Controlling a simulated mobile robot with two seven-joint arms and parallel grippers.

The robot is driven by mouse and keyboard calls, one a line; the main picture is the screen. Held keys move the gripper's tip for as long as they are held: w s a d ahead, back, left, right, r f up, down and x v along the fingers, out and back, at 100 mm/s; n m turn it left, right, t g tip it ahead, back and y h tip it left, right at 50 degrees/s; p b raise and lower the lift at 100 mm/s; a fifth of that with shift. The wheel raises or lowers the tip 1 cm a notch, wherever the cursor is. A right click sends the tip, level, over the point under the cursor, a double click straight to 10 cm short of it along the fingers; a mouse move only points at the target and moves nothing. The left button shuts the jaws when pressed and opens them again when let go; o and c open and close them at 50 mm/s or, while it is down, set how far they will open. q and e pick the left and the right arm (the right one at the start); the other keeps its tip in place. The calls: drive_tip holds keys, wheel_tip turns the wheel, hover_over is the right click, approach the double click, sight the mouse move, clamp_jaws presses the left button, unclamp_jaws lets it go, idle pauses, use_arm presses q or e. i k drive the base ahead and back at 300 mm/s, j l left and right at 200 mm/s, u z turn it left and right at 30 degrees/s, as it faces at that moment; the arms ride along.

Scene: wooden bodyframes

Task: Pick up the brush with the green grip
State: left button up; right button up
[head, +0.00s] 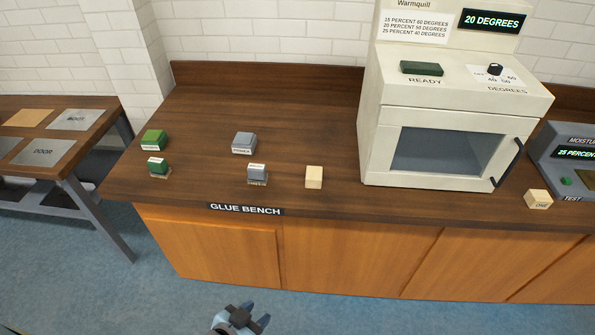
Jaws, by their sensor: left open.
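On the glue bench (330,120), toward its left end, stand two green items. The front one, a small green block (158,165) with a white label and a pale base, looks like the brush with the green grip. Behind it is a wider green box (153,139) with a label. A similar small grey item (257,173) stands to the right, with a grey box (244,142) behind it. The labels are too small to read surely. My left gripper (242,322) is open and empty at the bottom of the view, in front of the bench and well away from the brush.
A plain wooden block (314,177) stands right of the grey item. A white oven-like machine (440,150) shows 20 DEGREES. A labelled block (538,199) and a grey moisture meter (575,160) are at the right. A side table (45,133) with panels stands left, across a gap.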

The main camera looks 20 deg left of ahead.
sight(158, 166)
drive_tip(key=u, duration=1.55)
